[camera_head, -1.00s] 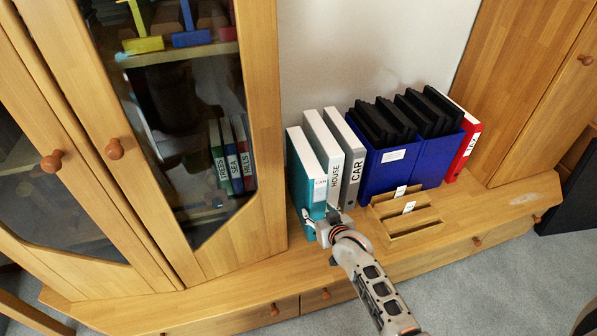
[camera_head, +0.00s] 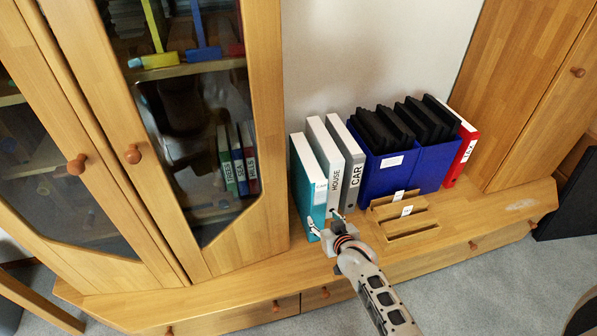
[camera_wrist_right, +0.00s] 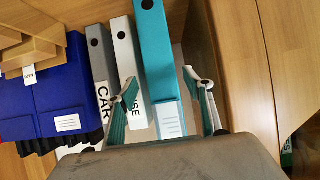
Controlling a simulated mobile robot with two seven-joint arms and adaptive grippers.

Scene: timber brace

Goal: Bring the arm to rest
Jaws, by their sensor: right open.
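My right gripper (camera_head: 325,227) is open in front of the lower spine of a teal binder (camera_head: 308,185). In the right wrist view the two fingers of the right gripper (camera_wrist_right: 165,100) stand on either side of the teal binder (camera_wrist_right: 154,45), with a gap on its right side. Whether a finger touches the binder I cannot tell. The teal binder stands upright at the left end of a row, its label partly hidden by my gripper. My left gripper does not show.
White HOUSE binder (camera_head: 326,160) and grey CAR binder (camera_head: 348,165) stand beside the teal one. Blue magazine files (camera_head: 390,175), a red binder (camera_head: 461,155) and a low wooden organizer (camera_head: 405,226) are to the right. A glass-doored cabinet (camera_head: 155,215) stands at left.

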